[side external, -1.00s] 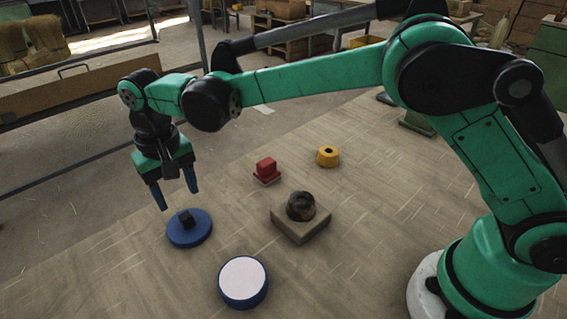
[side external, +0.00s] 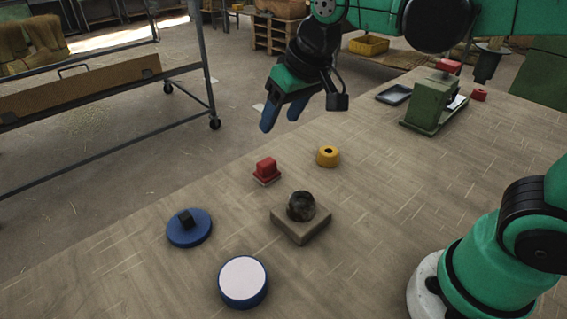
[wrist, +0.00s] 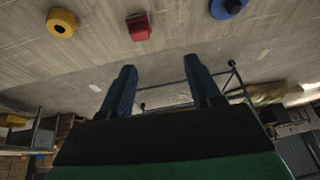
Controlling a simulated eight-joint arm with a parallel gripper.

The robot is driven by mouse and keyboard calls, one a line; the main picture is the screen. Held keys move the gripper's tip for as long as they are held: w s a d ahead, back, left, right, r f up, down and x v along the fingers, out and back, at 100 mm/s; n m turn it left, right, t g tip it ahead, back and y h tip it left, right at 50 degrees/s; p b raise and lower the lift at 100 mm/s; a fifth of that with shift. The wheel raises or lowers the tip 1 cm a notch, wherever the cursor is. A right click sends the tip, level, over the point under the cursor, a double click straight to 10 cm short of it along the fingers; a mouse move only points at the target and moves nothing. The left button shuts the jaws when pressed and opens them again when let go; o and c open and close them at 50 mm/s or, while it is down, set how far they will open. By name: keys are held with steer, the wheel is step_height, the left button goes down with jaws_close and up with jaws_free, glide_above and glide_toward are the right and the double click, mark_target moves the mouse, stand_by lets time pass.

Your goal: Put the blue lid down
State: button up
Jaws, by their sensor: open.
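The blue lid (side external: 189,229), a flat round disc with a black block knob (side external: 186,218), lies on the table at the left in the side external view. It also shows at the top edge of the wrist view (wrist: 228,8), partly cut off. My gripper (side external: 282,122) is open and empty, raised above the table's far edge, well behind and to the right of the lid. In the wrist view its two blue fingers (wrist: 162,85) are apart with nothing between them.
A blue round tub with a white top (side external: 243,281) stands right of the lid. A dark round piece on a square block (side external: 301,219), a red block (side external: 266,170) and a yellow ring piece (side external: 328,156) stand nearby. A green machine (side external: 435,105) stands far right.

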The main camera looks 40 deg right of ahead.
steer(key=s+d+f+t, duration=0.2)
steer(key=s+d+f, duration=0.2)
steer(key=s+d, duration=0.1)
steer(key=shift+s+h, duration=0.4)
